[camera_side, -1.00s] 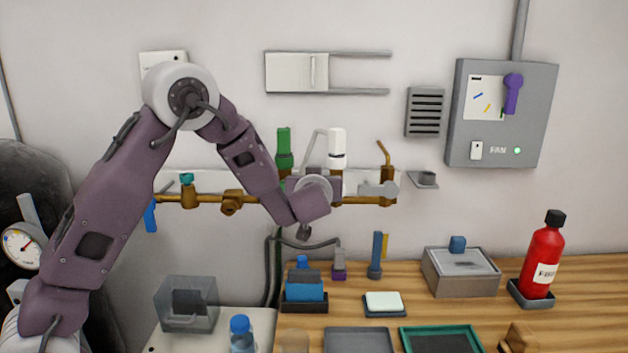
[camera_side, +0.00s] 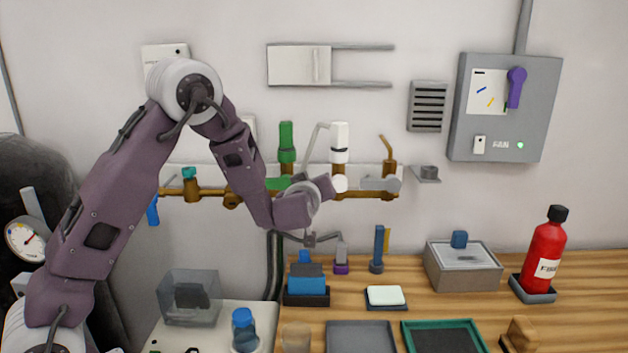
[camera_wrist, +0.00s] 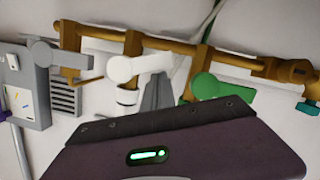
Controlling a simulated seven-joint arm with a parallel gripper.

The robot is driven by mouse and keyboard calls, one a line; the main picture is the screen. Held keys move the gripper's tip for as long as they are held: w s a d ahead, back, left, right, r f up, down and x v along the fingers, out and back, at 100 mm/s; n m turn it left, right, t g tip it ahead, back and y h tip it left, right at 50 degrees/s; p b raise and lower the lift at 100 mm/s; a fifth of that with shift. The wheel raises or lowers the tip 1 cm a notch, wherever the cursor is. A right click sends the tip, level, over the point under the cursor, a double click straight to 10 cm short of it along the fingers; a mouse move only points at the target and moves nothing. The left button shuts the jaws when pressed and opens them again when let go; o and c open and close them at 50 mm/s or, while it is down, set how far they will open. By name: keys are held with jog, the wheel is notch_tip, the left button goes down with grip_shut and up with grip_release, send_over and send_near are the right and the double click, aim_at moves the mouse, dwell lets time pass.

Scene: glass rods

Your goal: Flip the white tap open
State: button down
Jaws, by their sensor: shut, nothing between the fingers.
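The white tap shows as a pale lever with a round end (camera_side: 339,182) on the brass pipe, below its white-topped spout (camera_side: 339,143). In the wrist view the white tap (camera_wrist: 125,68) has its lever lying roughly along the pipe. My gripper (camera_side: 327,187) is close to the white lever's left side in the side view. Its grey fingers (camera_wrist: 157,93) show in the wrist view between the white lever and the green one, shut and empty. I cannot tell whether they touch the white lever.
A green tap (camera_side: 278,183) and a grey tap (camera_side: 385,185) flank the white one on the brass pipe (camera_side: 360,194). A grey FAN box (camera_side: 540,100) hangs to the right. Below, the wooden bench (camera_side: 590,285) holds trays, a lidded box (camera_side: 463,266) and a red bottle (camera_side: 545,255).

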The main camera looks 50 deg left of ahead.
notch_tip(320, 180, down, 6)
jog(key=w+d+r+n+t, duration=0.1)
jog(key=n+t, duration=0.2)
jog(key=n, duration=0.6)
jog(key=v, duration=0.7)
jog(key=shift+h, duration=0.3)
jog(key=shift+w+d, duration=0.1)
